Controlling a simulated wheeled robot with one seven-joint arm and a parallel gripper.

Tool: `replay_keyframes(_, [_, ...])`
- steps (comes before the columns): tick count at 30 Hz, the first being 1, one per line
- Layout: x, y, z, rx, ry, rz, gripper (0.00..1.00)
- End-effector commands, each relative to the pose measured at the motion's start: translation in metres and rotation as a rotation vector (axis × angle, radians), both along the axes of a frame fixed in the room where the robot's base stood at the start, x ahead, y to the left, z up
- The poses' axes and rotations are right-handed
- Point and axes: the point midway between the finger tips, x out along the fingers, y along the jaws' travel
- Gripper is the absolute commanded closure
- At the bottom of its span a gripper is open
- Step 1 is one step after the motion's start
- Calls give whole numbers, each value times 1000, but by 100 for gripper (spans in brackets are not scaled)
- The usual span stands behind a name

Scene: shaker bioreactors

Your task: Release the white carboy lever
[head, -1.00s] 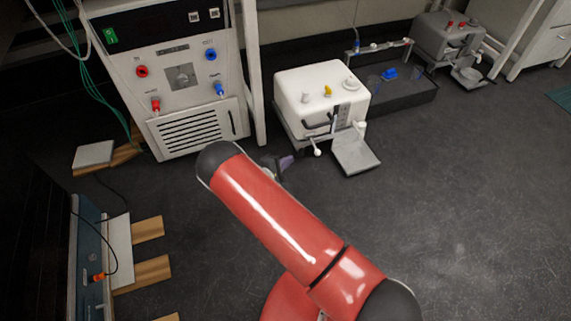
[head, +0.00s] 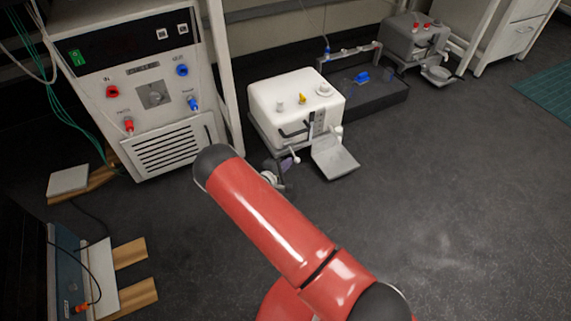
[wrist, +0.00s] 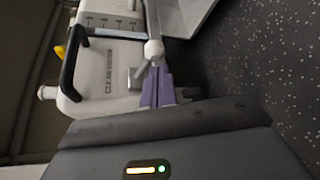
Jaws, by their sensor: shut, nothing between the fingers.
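The white carboy (head: 272,100) is a boxy container with a yellow cap on top, on a low stand in the head view. Its white side, label and black handle fill the upper left of the wrist view (wrist: 112,72). A small white lever-like fitting with a rounded knob (wrist: 153,50) sticks out from the carboy in the wrist view. My gripper (wrist: 157,72) has purple fingers, shut and empty. Their tips are right at this fitting; I cannot tell whether they touch it. In the head view my gripper (head: 285,166) is partly hidden behind my red arm.
A grey plate (head: 336,160) juts out at the carboy's front. A black tray (head: 385,100) and a grey carboy (head: 405,45) stand behind to the right. A power-supply-like cabinet (head: 140,95) stands at left. The dark surface at right is clear.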

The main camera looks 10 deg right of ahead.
Motion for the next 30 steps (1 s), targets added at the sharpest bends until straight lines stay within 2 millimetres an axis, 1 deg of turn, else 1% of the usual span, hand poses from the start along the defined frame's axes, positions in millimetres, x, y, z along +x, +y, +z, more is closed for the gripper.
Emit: replay_keyframes(30, [-2,0,12,-55,172,-1,100])
